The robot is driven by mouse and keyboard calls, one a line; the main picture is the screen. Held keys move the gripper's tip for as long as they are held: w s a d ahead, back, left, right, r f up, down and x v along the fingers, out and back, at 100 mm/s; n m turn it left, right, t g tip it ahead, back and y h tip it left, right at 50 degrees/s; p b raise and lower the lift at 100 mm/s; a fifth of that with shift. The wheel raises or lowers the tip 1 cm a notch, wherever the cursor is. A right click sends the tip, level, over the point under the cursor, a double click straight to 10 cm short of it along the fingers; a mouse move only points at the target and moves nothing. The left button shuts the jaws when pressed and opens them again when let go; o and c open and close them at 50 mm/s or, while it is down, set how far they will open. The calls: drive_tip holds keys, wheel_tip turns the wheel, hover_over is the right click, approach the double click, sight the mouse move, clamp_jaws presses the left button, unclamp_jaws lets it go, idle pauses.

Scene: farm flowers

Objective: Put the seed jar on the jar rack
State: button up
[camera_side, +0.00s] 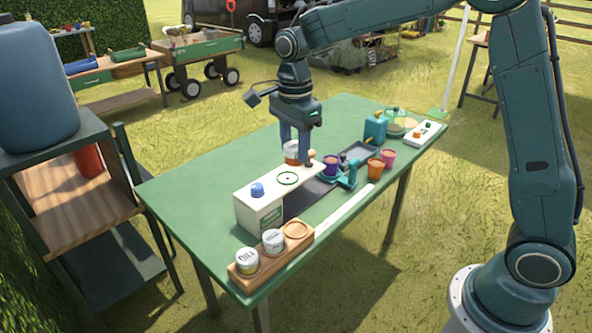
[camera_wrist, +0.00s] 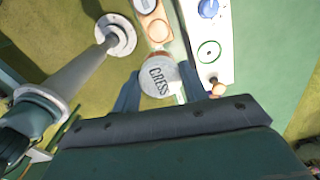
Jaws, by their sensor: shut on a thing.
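The seed jar (camera_wrist: 158,77) has a pale lid that reads CRESS in the wrist view. My gripper (camera_wrist: 160,88) is shut on it, with one finger on each side. In the side view, my gripper (camera_side: 295,155) points down and holds the jar (camera_side: 291,152) near the far end of the white machine, apparently above the table; its exact height is hard to judge. The wooden jar rack (camera_side: 268,264) lies at the table's near left corner. It holds two lidded jars in its left and middle places; its right place is empty. The rack also shows in the wrist view (camera_wrist: 158,31).
A white machine (camera_side: 259,214) with a blue knob and green ring stands between my gripper and the rack. Purple, orange (camera_side: 375,167) and pink pots, a teal bottle (camera_side: 375,130) and a white switch box (camera_side: 425,134) stand farther right. The table's left part (camera_side: 190,180) is clear.

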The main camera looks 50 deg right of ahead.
drive_tip(key=shift+s+a+f, duration=0.1)
drive_tip(key=shift+s, duration=0.1)
drive_tip(key=shift+f, duration=0.15)
approach(296, 231)
wheel_tip(296, 231, down, 5)
drive_tip(key=shift+w+f, duration=0.1)
idle(0.9)
drive_tip(key=shift+f, duration=0.15)
drive_tip(key=o, duration=1)
